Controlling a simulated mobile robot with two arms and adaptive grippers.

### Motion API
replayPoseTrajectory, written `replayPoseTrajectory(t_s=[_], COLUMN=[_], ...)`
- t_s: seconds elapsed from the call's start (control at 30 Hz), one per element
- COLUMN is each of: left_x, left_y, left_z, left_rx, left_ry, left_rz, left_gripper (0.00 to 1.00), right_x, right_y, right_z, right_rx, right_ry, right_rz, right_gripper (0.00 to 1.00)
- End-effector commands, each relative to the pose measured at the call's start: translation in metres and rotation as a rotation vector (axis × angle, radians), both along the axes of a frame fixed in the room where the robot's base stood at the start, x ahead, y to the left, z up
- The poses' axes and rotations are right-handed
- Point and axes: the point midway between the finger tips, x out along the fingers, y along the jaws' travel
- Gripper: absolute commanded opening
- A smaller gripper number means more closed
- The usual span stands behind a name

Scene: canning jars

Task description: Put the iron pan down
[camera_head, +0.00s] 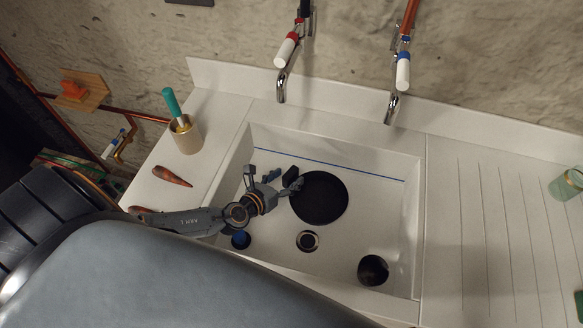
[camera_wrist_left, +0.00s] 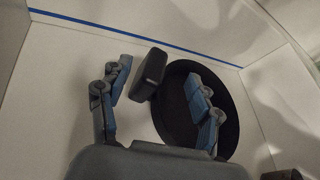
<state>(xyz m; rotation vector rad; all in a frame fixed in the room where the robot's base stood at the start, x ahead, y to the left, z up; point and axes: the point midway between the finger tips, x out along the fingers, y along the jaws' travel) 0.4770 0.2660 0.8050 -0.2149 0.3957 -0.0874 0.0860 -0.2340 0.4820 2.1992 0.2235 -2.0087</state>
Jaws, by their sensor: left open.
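My left gripper (camera_head: 274,183) is open over the sink at the pan's left side. In the left wrist view, the handle shows between the spread fingers (camera_wrist_left: 160,78), and the right finger overlaps the pan's disc. I cannot tell whether a finger touches the pan. My right gripper is not in view.
A dark round object (camera_head: 373,270) sits in the sink's front right, near the drain (camera_head: 308,241). Two taps (camera_head: 288,48) (camera_head: 402,72) overhang the back. The ribbed drainboard (camera_head: 490,220) is mostly clear.

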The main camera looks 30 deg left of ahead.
Motion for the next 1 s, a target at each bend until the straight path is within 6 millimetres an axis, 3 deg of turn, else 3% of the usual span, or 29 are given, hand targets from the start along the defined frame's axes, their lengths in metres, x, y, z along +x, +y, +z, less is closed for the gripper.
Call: replayPoseTrajectory(t_s=[0.1,0.3,0.87,1.0], left_x=[-0.021,-0.039,-0.042,-0.042], left_y=[0.003,0.006,0.006,0.006], left_z=[0.010,0.017,0.018,0.026], left_rx=[-0.001,0.000,0.000,0.000], left_ry=[0.001,-0.002,-0.002,-0.003], left_rz=[-0.001,0.001,0.000,0.001], left_gripper=[0.64,0.64,0.64,0.64], right_x=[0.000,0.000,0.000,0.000], right_y=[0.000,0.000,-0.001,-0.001], right_z=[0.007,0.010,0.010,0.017], right_rx=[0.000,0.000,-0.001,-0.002], right_ry=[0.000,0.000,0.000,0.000], right_rz=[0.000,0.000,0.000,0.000], right_gripper=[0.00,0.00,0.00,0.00])
